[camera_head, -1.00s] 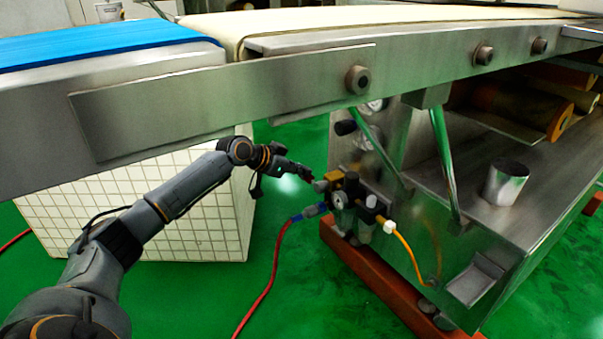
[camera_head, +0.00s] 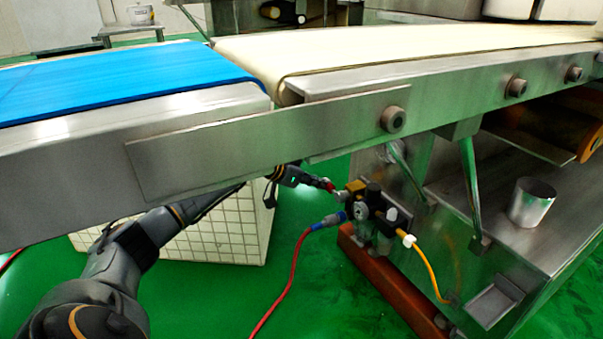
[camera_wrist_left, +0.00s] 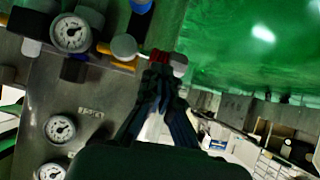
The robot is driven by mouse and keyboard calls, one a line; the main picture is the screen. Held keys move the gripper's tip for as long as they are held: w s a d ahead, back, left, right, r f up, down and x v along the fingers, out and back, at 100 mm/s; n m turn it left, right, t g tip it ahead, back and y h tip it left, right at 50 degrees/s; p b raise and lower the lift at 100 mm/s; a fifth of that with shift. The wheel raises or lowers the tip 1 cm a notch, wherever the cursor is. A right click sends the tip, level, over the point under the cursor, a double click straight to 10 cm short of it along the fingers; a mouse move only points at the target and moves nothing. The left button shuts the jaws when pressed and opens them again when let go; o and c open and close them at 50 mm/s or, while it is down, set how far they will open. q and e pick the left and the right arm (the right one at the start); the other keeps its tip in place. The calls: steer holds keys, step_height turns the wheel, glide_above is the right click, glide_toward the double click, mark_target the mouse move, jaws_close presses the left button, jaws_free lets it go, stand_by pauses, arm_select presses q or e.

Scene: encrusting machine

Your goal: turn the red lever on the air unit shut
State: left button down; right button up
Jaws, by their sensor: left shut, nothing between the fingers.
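The air unit (camera_head: 374,222) is mounted on the side of the steel machine, with a round gauge, a brass-coloured block and dark parts. It also shows upside down in the left wrist view, with its gauge (camera_wrist_left: 71,33) at the upper left. The red lever (camera_head: 330,186) shows as a small red spot at the unit's left end. In the left wrist view the red lever (camera_wrist_left: 158,56) is just beyond my fingertips, partly hidden by them. My left gripper (camera_head: 321,183) is shut and empty, close against the lever; contact is unclear. My right gripper is out of view.
The conveyor's steel side plate (camera_head: 260,138) hangs above my left arm and hides part of it. A red hose (camera_head: 285,285) and a yellow tube (camera_head: 428,272) leave the unit. A white tiled block (camera_head: 230,235) stands behind the arm. Green floor is open below.

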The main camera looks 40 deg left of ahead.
arm_select(q)
steer(key=v, duration=1)
steer(key=shift+r, duration=0.45)
steer(key=shift+d, duration=0.1)
